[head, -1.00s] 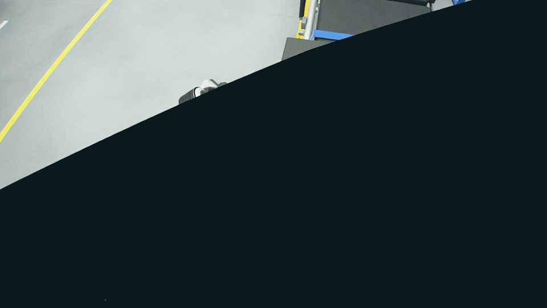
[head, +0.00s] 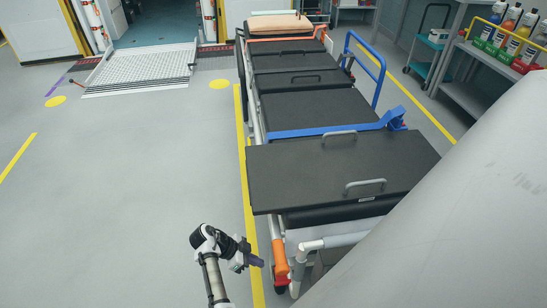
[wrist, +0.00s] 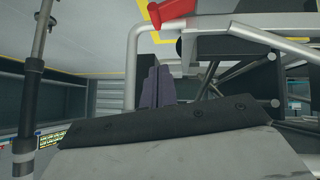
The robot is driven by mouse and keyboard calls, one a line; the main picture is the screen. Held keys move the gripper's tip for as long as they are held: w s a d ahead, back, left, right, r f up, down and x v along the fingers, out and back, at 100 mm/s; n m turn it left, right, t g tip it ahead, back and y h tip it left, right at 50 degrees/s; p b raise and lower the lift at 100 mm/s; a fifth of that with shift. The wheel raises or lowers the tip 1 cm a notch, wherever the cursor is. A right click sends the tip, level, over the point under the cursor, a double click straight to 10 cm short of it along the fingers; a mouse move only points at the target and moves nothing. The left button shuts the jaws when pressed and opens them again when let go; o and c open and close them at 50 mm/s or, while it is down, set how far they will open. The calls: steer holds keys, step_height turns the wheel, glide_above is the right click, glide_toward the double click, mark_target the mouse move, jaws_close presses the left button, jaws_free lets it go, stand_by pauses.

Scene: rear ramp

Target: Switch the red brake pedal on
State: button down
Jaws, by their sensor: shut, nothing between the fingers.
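A red part (wrist: 172,13), which looks like the red brake pedal, shows at the top edge of the wrist view, beside a pale bent tube of the stretcher frame. It is partly cut off there, and I cannot tell its setting. The stretcher (head: 315,108) has black pads and stands right of centre. My gripper (head: 257,262) is low beside its near left corner, left of an orange upright part (head: 279,258). In the wrist view the dark purplish fingers (wrist: 159,83) are together, empty, below and left of the red part.
The floor (head: 130,190) left of the stretcher is clear. A metal ramp (head: 145,68) lies at the far left. A blue rail (head: 368,65) stands on the stretcher's right side. Shelves with bottles (head: 510,40) and a trolley (head: 430,45) are at the far right.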

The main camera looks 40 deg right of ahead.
steer(key=x, duration=1)
steer(key=shift+s+d+f, duration=0.1)
steer(key=shift+s+a+f, duration=0.1)
steer(key=shift+a+f, duration=0.1)
steer(key=shift+f, duration=1.05)
steer(key=shift+s+f, duration=0.1)
steer(key=shift+f, duration=0.55)
steer(key=shift+s+a+f+b, duration=0.35)
steer(key=shift+s+f+b, duration=0.15)
steer(key=shift+f+b, duration=0.15)
steer(key=shift+r, duration=0.25)
